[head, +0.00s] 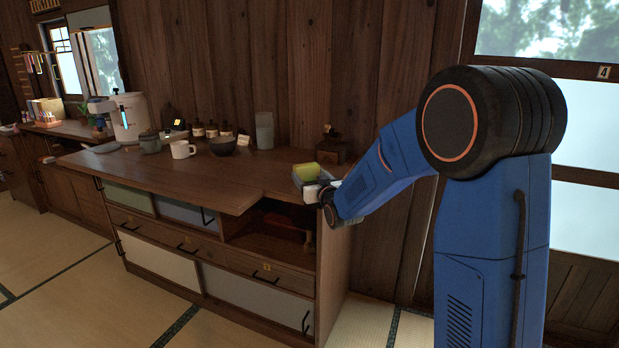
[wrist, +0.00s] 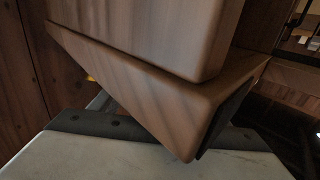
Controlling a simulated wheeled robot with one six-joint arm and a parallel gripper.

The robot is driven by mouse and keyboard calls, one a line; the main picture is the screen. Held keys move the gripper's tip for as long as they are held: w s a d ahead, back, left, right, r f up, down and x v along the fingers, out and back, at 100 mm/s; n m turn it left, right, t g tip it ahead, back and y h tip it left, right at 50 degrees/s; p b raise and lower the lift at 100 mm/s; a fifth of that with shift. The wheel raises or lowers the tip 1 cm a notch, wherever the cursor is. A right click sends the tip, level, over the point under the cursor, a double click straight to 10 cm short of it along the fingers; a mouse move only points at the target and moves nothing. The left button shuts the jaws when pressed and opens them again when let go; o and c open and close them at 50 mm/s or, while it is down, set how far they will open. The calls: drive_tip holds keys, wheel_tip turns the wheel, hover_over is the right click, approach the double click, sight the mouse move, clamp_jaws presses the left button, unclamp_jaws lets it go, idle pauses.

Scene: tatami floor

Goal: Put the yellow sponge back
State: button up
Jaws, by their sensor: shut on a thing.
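The yellow sponge (head: 306,172) shows in the head view at the right end of the wooden counter, with a greenish side. My gripper (head: 308,182) is shut on it at the counter's right end, reaching in from the right. How far the sponge is above the counter top is hard to tell. In the wrist view a large wooden block hides the fingertips and most of the sponge; only a small bit of yellow (wrist: 90,78) shows at its left edge.
The wooden block (wrist: 150,70) is very close to the wrist camera. A small wooden box with a knob (head: 334,150) stands just behind my gripper. The counter's front middle (head: 190,178) is clear.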

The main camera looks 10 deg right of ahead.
drive_tip(key=shift+f, duration=0.15)
drive_tip(key=o, duration=1)
drive_tip(key=shift+o, duration=0.2)
drive_tip(key=shift+s, duration=0.1)
drive_tip(key=s, duration=0.4)
drive_tip(key=s+d, duration=0.1)
drive_tip(key=s, duration=0.2)
drive_tip(key=s+d, duration=0.1)
drive_tip(key=s, duration=0.3)
drive_tip(key=shift+s, duration=0.35)
